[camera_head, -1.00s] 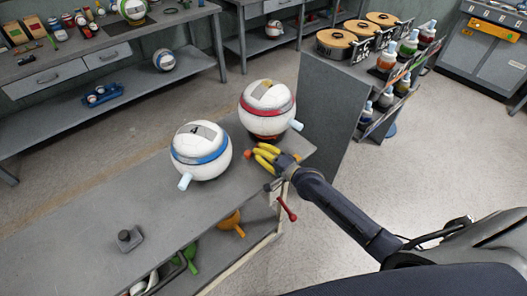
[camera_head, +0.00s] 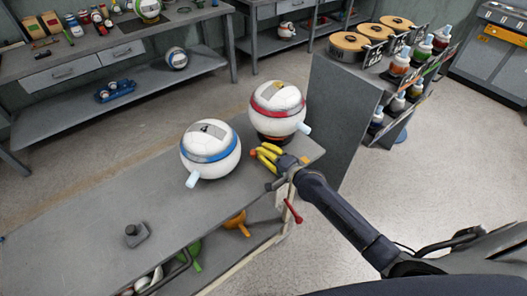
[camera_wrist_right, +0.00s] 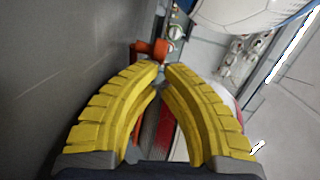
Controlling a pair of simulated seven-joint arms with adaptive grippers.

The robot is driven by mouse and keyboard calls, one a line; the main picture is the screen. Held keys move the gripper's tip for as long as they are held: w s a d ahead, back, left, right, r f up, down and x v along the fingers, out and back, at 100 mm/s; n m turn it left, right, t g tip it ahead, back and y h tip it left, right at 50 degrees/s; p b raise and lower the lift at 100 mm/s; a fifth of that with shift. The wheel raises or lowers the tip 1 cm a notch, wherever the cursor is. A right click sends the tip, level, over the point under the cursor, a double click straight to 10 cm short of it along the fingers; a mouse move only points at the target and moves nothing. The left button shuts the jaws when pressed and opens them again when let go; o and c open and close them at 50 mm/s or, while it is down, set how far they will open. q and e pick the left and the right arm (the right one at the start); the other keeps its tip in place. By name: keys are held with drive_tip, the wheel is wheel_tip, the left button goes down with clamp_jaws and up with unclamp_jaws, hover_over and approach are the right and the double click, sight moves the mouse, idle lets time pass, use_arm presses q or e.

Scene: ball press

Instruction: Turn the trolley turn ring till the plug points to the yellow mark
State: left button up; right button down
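Two white balls stand on the grey trolley top (camera_head: 100,215). One has a blue ring (camera_head: 210,158) and a pale plug (camera_head: 192,180) at its lower left. The other has a red ring (camera_head: 278,108), a pale plug (camera_head: 304,129) at its lower right, and a small yellowish mark (camera_head: 279,84) on top. My right gripper (camera_head: 262,152) has yellow fingers at the trolley's right end, in front of the red-ringed ball. In the right wrist view its fingertips nearly meet, beside an orange-red piece (camera_wrist_right: 150,50); a grip on it cannot be told. My left gripper is out of view.
A small dark knob block (camera_head: 136,236) stands on the trolley's near left. A red-tipped lever (camera_head: 292,211) hangs at its right end. A grey cabinet (camera_head: 335,110) with round tins and bottles stands close behind on the right. Workbenches line the back.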

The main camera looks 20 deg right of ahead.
drive_tip(key=shift+s+d, duration=0.2)
drive_tip(key=shift+d, duration=0.35)
drive_tip(key=d, duration=0.1)
drive_tip(key=s+d, duration=0.2)
drive_tip(key=shift+r, duration=0.25)
drive_tip(key=v, duration=0.6)
drive_tip(key=shift+s+r, duration=0.1)
drive_tip(key=shift+s, duration=0.35)
drive_tip(key=shift+g+y, duration=0.5)
drive_tip(key=x, duration=0.3)
drive_tip(key=a+x, duration=0.1)
drive_tip(key=x, duration=0.3)
drive_tip(key=s+x, duration=0.1)
drive_tip(key=x, duration=0.2)
drive_tip(key=shift+w+a, duration=0.15)
drive_tip(key=shift+a, duration=0.35)
